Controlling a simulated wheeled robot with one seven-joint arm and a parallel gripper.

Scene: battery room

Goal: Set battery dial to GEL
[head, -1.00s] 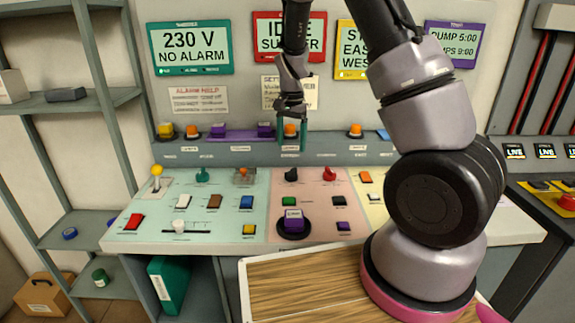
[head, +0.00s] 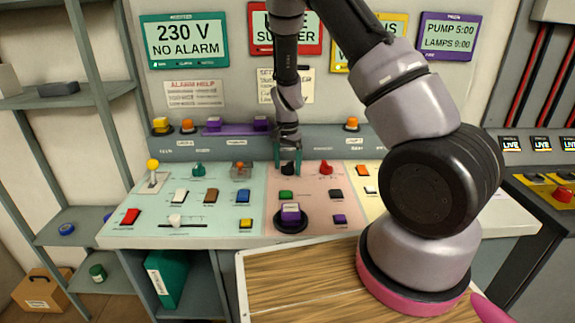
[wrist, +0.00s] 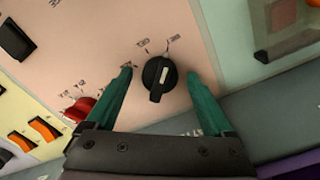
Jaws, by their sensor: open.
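A black dial (wrist: 158,72) with a pale mark sits on the pink section of the console. In the head view the dial (head: 289,168) is partly hidden by my gripper. My gripper (wrist: 160,76) is open, with one green finger on each side of the dial and a gap to each. In the head view my gripper (head: 288,160) points down at the dial from above. I cannot tell its exact height over the panel.
A red knob (head: 326,168) stands close to the right of the dial; it also shows in the wrist view (wrist: 80,108). A green button (head: 286,195) and a purple button on a black base (head: 291,215) lie in front. A raised ledge (head: 220,143) with lamps runs behind.

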